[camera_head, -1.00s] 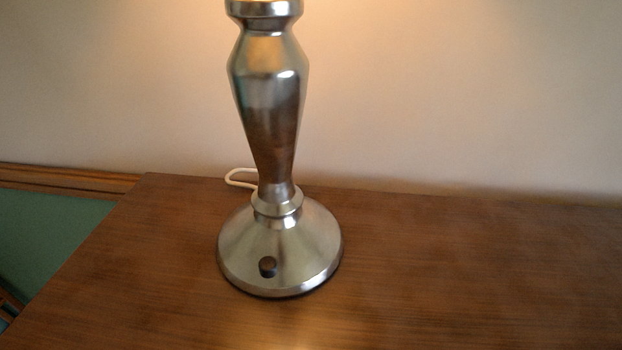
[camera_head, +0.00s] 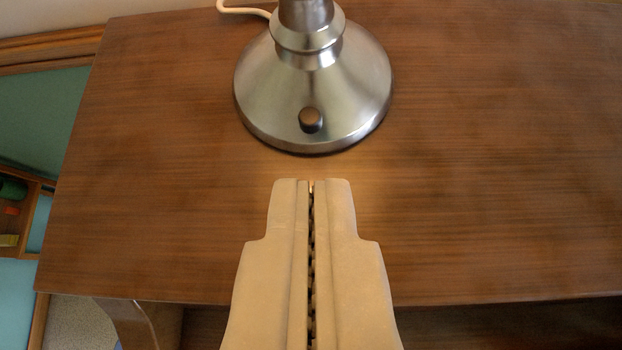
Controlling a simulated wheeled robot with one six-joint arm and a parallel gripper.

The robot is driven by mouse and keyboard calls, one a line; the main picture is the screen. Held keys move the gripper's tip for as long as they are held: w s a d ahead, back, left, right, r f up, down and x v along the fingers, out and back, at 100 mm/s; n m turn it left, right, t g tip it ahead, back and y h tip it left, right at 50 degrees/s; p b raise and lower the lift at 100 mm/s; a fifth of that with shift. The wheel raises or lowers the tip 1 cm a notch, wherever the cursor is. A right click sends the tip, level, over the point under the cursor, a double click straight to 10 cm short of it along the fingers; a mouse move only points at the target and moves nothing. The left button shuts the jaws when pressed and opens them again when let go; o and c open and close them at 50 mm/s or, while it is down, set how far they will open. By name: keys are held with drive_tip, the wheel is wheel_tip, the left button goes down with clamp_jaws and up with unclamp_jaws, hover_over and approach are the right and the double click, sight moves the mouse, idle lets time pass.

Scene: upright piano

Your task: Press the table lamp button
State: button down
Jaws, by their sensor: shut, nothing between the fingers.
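The table lamp (camera_head: 350,90) has a round, brushed-metal base that stands on a brown wooden top, at the upper middle of the view. Its button (camera_head: 311,120) is a small dark round knob on the near slope of the base. The upper stem and shade are out of the frame. My gripper (camera_head: 312,183) is pale and shut, with nothing between its fingers. Its tips appear below the button in the picture, in line with it and apart from the lamp.
The wooden top (camera_head: 500,170) is bare to the left and right of the lamp. Its front edge runs across the lower part of the view. A white cord (camera_head: 243,10) comes out behind the base. Green panels and a small shelf (camera_head: 15,205) lie beyond the left edge.

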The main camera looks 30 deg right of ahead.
sight(310, 120)
drive_tip(key=x, duration=0.8)
drive_tip(key=shift+w+f, duration=0.1)
